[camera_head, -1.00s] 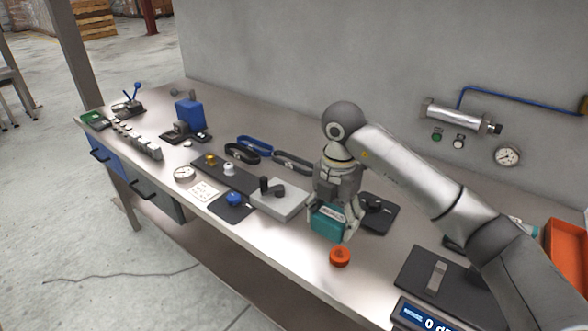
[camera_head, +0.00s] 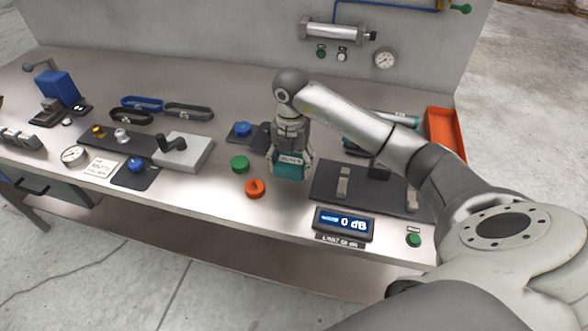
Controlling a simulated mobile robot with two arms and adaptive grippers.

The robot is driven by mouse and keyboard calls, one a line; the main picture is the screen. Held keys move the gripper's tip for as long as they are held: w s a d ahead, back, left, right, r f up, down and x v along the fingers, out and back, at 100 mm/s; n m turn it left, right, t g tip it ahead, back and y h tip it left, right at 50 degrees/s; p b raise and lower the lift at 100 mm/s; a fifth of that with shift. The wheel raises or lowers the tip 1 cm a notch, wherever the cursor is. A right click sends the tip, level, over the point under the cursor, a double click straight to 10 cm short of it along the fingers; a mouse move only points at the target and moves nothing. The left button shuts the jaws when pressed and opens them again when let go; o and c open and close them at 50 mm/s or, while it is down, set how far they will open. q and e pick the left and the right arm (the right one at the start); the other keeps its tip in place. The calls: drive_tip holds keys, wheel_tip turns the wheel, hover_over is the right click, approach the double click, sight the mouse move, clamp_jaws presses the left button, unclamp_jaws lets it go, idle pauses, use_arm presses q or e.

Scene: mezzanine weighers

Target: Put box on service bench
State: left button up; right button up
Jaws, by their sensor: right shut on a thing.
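A teal box (camera_head: 291,170) with a pale label is between the fingers of my right gripper (camera_head: 290,163), which is shut on it. The box is upright, at or just above the top of the service bench (camera_head: 215,205); I cannot tell whether it touches. My left gripper does not show.
A dark plate with metal posts (camera_head: 325,182) and a display reading 0 dB (camera_head: 343,224) stand right of the box. A grey block with a black handle (camera_head: 183,150) is to the left. An orange bin (camera_head: 445,135) is at the right end. Bare bench lies along the front edge.

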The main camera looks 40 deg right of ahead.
sight(294, 159)
drive_tip(key=f, duration=0.1)
drive_tip(key=f+p, duration=0.1)
drive_tip(key=f, duration=0.1)
drive_tip(key=shift+s+d+f+p, duration=0.1)
drive_tip(key=shift+s+d+p, duration=0.05)
drive_tip(key=shift+d+p, duration=0.2)
drive_tip(key=shift+d+f, duration=0.1)
drive_tip(key=shift+f, duration=0.3)
drive_tip(key=shift+f, duration=0.15)
drive_tip(key=o, duration=1.1)
wheel_tip(294, 159, up, 11)
drive_tip(key=b, duration=0.3)
drive_tip(key=shift+r, duration=0.65)
